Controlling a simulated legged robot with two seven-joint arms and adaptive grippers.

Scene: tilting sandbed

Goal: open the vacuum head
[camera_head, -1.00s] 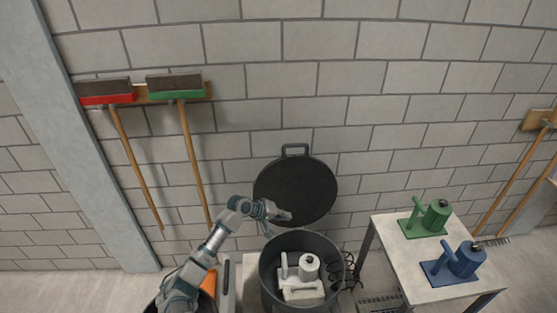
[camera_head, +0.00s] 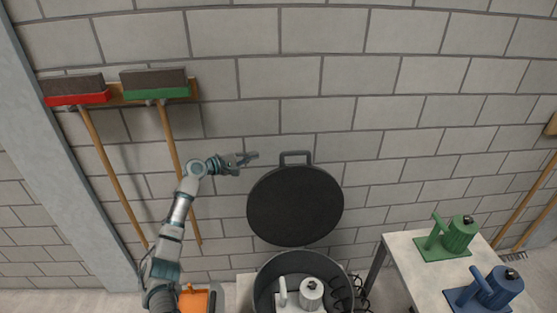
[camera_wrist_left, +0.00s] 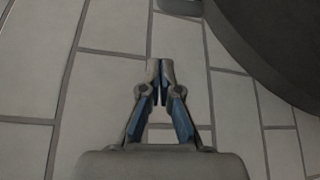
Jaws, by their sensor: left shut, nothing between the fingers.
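The vacuum head, a dark round lid (camera_head: 295,207) with a handle (camera_head: 296,157) on its upper edge, stands tilted up behind the open dark drum (camera_head: 262,285). A white pump-like part (camera_head: 312,292) sits inside the drum. My left gripper (camera_head: 252,156) is shut and empty, in front of the wall, to the left of the lid's handle and apart from it. In the left wrist view my left gripper (camera_wrist_left: 160,68) has its fingertips together, with the dark lid (camera_wrist_left: 275,45) at the upper right. My right gripper is not in view.
A table (camera_head: 408,262) at the right holds a green pump (camera_head: 456,235) and a blue pump (camera_head: 492,288). A red broom (camera_head: 76,92) and a green broom (camera_head: 155,85) hang on the brick wall at the left. Free wall lies above the lid.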

